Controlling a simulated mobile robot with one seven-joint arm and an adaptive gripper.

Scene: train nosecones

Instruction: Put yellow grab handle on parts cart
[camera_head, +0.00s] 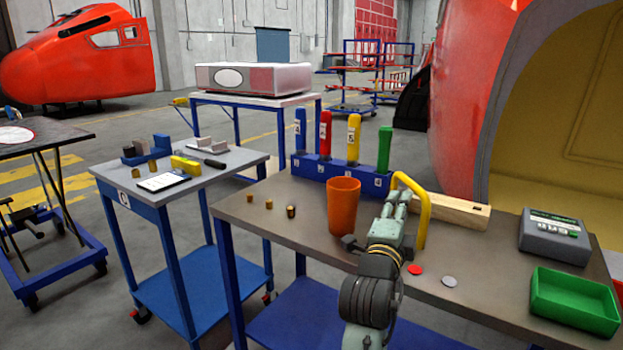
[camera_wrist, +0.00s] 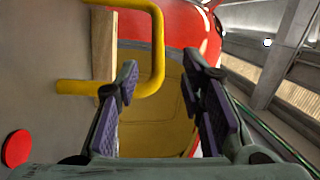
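The yellow grab handle (camera_head: 427,212) is a bent bar standing out from the workbench beside a wooden block. In the wrist view the handle (camera_wrist: 158,48) lies ahead of the fingertips, its bend close to the left finger. My gripper (camera_head: 397,203) is open over the workbench, just left of the handle. In the wrist view the gripper (camera_wrist: 160,78) has its two purple-padded fingers apart with nothing clearly held; I cannot tell whether a finger touches the handle. A blue-framed cart with a grey top (camera_head: 225,180), which looks like the parts cart, stands left of the workbench.
The workbench (camera_head: 300,230) also bears an orange cup (camera_head: 343,205), a blue holder (camera_head: 335,173) with coloured upright pieces, the wooden block (camera_head: 455,212), a green bin (camera_head: 575,302) and a grey box (camera_head: 555,237).

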